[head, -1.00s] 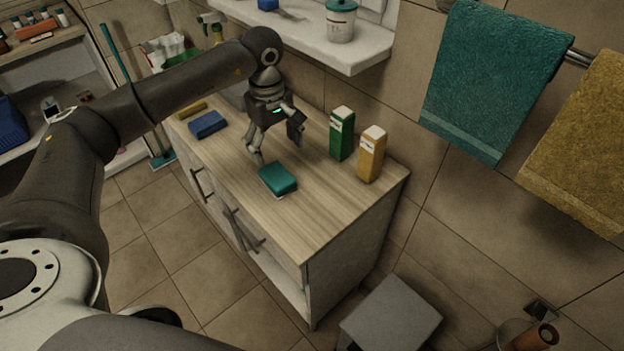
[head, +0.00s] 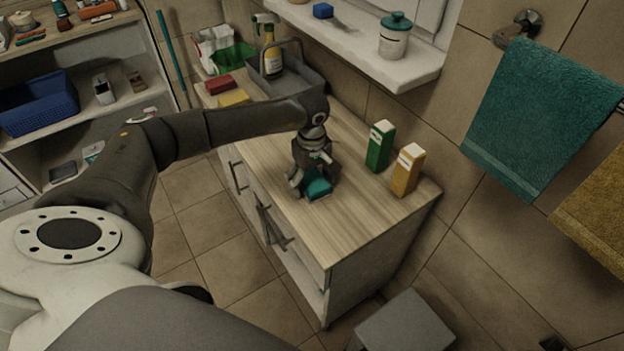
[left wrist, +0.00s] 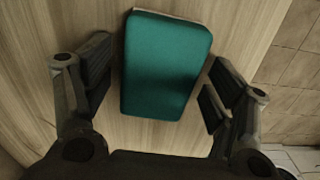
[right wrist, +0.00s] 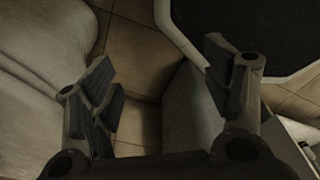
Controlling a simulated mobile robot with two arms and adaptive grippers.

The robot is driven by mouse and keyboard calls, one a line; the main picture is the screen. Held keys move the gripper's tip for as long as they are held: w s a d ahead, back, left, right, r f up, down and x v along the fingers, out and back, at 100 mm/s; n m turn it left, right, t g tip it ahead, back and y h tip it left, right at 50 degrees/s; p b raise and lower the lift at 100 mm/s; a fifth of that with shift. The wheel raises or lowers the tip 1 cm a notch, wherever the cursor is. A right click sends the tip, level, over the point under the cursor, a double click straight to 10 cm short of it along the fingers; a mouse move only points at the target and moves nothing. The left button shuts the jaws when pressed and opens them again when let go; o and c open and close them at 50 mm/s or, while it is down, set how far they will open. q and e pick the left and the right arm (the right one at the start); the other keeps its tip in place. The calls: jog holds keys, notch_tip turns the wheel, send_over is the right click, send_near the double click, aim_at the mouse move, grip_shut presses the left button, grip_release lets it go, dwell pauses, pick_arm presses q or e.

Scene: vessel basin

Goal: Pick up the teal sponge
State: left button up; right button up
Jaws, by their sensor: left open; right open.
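The teal sponge (head: 318,188) lies flat on the wooden top of the cabinet. In the left wrist view the sponge (left wrist: 165,65) is between the two spread fingers, with a gap on each side. My left gripper (head: 310,185) is open, just above the sponge, and hides part of it in the head view. It also shows in the left wrist view (left wrist: 160,95). My right gripper (right wrist: 160,90) is open and empty in the right wrist view, away from the cabinet top. It does not show in the head view.
A green carton (head: 380,146) and a yellow carton (head: 408,171) stand right of the gripper. A grey caddy (head: 284,76) with a spray bottle (head: 272,55), a red sponge (head: 219,85) and a yellow sponge (head: 233,99) are farther back. The front of the cabinet top (head: 345,230) is clear.

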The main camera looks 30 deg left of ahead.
pick_arm(q)
jog(key=shift+d, duration=0.15)
jog(key=c, duration=0.8)
jog(key=shift+c, duration=0.3)
jog(key=shift+r, duration=0.1)
jog(key=shift+r, duration=0.5)
jog(key=s+r+b, duration=0.1)
jog(key=r, duration=0.1)
jog(key=s+d+r, duration=0.1)
jog(key=r, duration=0.1)
jog(key=s+r+b, duration=0.1)
jog(key=s+r, duration=0.1)
jog(key=r, duration=0.1)
jog(key=shift+s+d+r+b, duration=0.1)
jog(key=shift+d+b, duration=0.25)
jog(key=shift+d, duration=0.05)
jog(key=s+d+r+b, duration=0.2)
jog(key=s+d+r, duration=0.1)
jog(key=s, duration=0.5)
jog(key=shift+s+d+r+b, duration=0.3)
jog(key=shift+d+r, duration=0.1)
jog(key=shift+r, duration=0.45)
